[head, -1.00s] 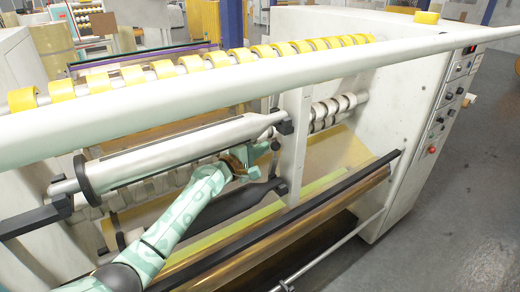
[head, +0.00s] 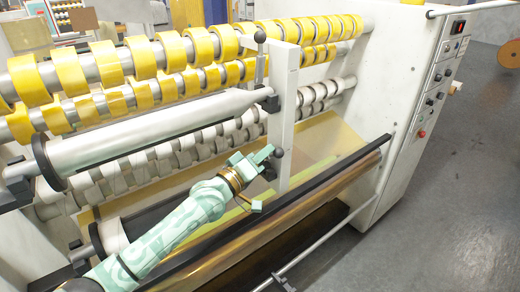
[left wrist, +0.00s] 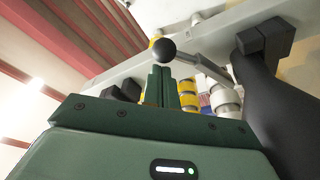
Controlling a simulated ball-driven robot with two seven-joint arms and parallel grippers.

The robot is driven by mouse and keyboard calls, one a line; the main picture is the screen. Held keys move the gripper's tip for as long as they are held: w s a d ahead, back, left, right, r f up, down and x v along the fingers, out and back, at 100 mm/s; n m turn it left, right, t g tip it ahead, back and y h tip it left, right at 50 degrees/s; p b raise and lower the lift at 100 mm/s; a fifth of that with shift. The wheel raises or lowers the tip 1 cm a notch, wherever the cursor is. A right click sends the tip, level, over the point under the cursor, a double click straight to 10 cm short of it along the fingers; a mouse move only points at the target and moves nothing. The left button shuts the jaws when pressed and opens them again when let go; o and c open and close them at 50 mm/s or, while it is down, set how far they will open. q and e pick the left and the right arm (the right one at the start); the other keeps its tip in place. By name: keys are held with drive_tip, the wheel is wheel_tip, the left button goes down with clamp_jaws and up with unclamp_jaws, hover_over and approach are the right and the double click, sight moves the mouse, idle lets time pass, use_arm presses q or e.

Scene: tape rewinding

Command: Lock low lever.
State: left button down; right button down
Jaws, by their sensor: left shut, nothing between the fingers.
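The low lever, a metal rod with a black ball knob (head: 278,153), is beside the white upright post of the machine. In the left wrist view its knob (left wrist: 164,50) is just beyond my fingertips, and its rod runs right toward a black bracket. My left gripper (head: 265,155), pale green, has its fingers shut and empty, with the tips close to the knob. Its fingers (left wrist: 161,84) also show in the left wrist view; I cannot tell whether they touch the knob. My right gripper is not in view.
An upper lever with a black knob (head: 260,37) stands upright on the same post (head: 281,95). A grey roller (head: 150,130) and rows of yellow tape rolls (head: 185,50) lie left of it. A black bar (head: 300,195) runs below my arm. Open floor (head: 440,220) is at the right.

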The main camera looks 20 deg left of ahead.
use_arm(q)
drive_tip(key=shift+s+d+f+m, duration=0.2)
drive_tip(key=shift+d+f+m, duration=0.15)
drive_tip(key=shift+f, duration=0.1)
drive_tip(key=shift+s+d+f+m, duration=0.2)
drive_tip(key=shift+f+m, duration=0.15)
drive_tip(key=shift+f, duration=0.1)
